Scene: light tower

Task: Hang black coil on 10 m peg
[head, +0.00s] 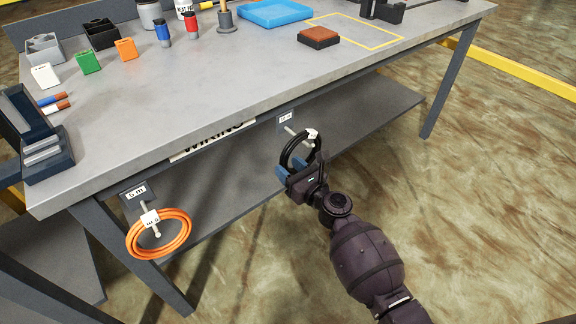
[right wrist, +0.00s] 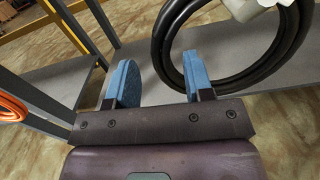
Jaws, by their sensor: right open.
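The black coil (head: 285,150) hangs upright with a white tag (head: 312,134) at its top, by the peg (head: 291,130) under the table's front edge. The small label (head: 286,117) above that peg is too small to read surely. The coil seems to be around the peg, though the contact is partly hidden. My right gripper (head: 290,174) is open at the coil's lower side. My left gripper is not in view.
An orange coil (head: 131,238) hangs on the peg under the 5 m label (head: 137,190) at the left. The table (head: 200,105) holds boxes, bottles and a blue tray (head: 273,13). A lower shelf (head: 370,115) lies behind the coil. The floor at right is clear.

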